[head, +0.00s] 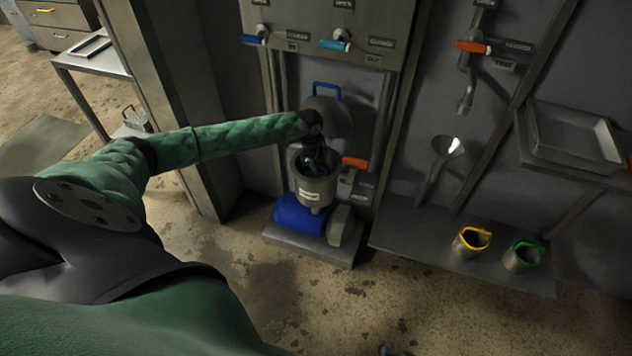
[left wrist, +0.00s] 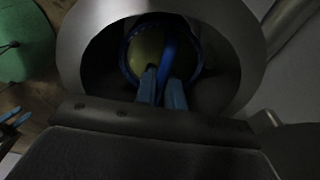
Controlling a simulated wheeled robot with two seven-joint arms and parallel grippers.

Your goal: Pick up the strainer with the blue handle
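The strainer (left wrist: 146,53) sits inside a grey round housing (head: 314,192) under the valve panel. In the left wrist view I look down on its blue rim and yellowish inside, with its blue handle (left wrist: 168,52) standing up. My left gripper (left wrist: 163,82) reaches into the housing mouth. Its two blue fingers stand close on either side of the handle, with little gap left. In the head view my left gripper (head: 316,160) is dark and partly hidden by the housing. What seem to be my right gripper's blue fingers (left wrist: 16,118) show apart and empty at the left wrist view's edge.
A round lid with a blue handle (head: 327,93) stands open behind the housing. An orange valve lever (head: 355,162) is close on the right. A blue motor (head: 299,215) lies below. Yellow-rimmed (head: 472,242) and green-rimmed (head: 524,256) strainers stand on the right shelf, near a funnel (head: 447,147).

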